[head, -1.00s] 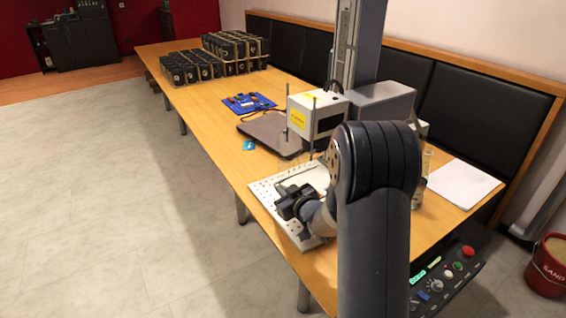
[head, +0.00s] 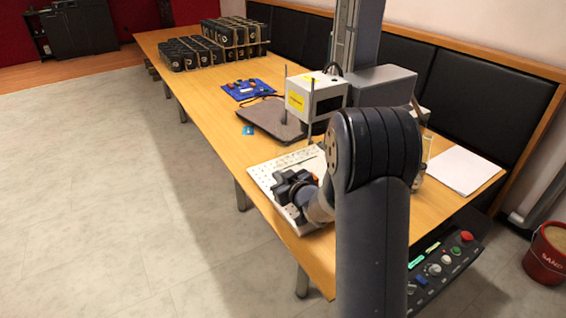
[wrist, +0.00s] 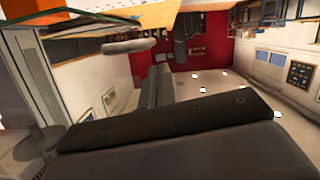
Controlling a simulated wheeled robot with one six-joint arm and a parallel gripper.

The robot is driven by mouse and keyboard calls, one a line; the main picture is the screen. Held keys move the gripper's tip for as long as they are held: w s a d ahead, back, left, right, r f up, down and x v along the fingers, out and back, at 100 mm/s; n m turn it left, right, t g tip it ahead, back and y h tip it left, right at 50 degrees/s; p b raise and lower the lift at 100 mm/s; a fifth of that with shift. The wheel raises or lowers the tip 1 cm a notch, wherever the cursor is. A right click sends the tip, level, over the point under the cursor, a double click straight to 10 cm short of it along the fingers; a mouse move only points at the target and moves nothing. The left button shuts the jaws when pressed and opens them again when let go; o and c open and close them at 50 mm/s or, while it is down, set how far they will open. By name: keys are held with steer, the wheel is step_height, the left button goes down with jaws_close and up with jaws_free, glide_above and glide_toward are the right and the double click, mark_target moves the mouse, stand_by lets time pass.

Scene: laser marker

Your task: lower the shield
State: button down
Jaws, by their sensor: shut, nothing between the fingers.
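The laser marker's white head (head: 315,97), with a yellow label, hangs from a grey column (head: 350,40) above a dark plate (head: 265,117). Thin upright rods stand beside the head. I cannot make out the shield clearly in the head view. My gripper (head: 288,186) is over the white perforated board, in front of the marker. In the wrist view its fingers (wrist: 157,75) are together and empty.
A white perforated board (head: 262,172) lies at the table's near edge. A blue board (head: 247,90) and racks of dark boxes (head: 190,54) are farther back. White paper (head: 463,172) lies right. A control panel (head: 437,270) and red sand bucket (head: 545,255) stand at lower right.

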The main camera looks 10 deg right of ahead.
steer(key=r+v, duration=0.2)
steer(key=v, duration=0.8)
steer(key=shift+a, duration=0.15)
steer(key=w+f, duration=0.2)
steer(key=w, duration=0.1)
steer(key=w+a+f+b, duration=0.1)
steer(key=w+f, duration=0.1)
steer(key=w, duration=0.1)
steer(key=w+a+f+b, duration=0.1)
steer(key=w+f, duration=0.1)
steer(key=w, duration=0.1)
steer(key=shift+w+f, duration=0.2)
steer(key=shift+f, duration=0.05)
